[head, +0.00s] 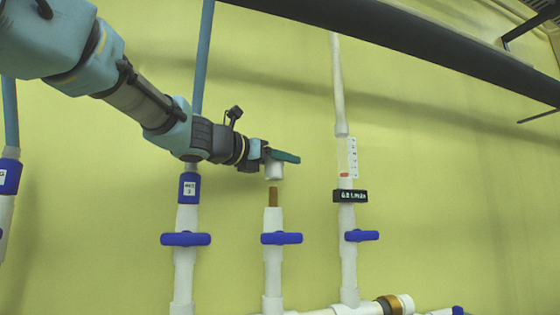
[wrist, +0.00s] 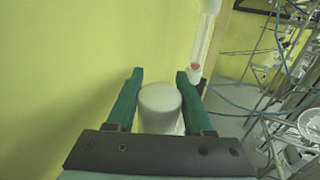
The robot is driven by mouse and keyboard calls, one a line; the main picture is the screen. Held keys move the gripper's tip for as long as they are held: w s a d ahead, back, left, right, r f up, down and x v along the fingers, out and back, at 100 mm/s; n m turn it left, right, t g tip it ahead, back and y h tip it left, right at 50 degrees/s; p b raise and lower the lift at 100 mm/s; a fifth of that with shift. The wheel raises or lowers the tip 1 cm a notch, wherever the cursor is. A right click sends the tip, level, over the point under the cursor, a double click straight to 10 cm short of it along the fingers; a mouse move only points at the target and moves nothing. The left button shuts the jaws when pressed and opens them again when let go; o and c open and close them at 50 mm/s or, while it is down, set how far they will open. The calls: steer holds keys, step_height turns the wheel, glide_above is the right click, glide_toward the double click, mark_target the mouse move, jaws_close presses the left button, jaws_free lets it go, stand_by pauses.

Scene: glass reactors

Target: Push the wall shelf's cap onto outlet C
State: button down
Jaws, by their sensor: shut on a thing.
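My gripper (head: 279,156) is shut on a small whitish cap (head: 274,171), which hangs below the green fingers in the head view. In the wrist view, the cap (wrist: 160,99) sits between the two green fingers (wrist: 159,84). Directly below the cap stands an upright white pipe with a bare brass-coloured end (head: 273,197) and a blue valve handle. A small gap shows between cap and brass end, so they look apart. No letter is readable on this outlet, so I cannot confirm that it is C.
A pipe with a blue label (head: 189,188) stands left of the outlet. A flow meter pipe with a black display (head: 350,196) stands close on the right. A dark beam (head: 420,40) crosses above. The yellow wall is close behind.

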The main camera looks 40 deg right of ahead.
steer(key=shift+f, duration=0.4)
steer(key=shift+s+a+f+b, duration=0.1)
steer(key=shift+a+f+b, duration=0.1)
steer(key=shift+b, duration=0.25)
steer(key=shift+f+b, duration=2.45)
steer(key=shift+b, duration=0.05)
stand_by(0.8)
steer(key=shift+c, duration=1)
jaws_free()
steer(key=a+b, duration=0.3)
steer(key=a, duration=0.7)
steer(key=shift+s+a, duration=0.3)
steer(key=shift+a, duration=0.05)
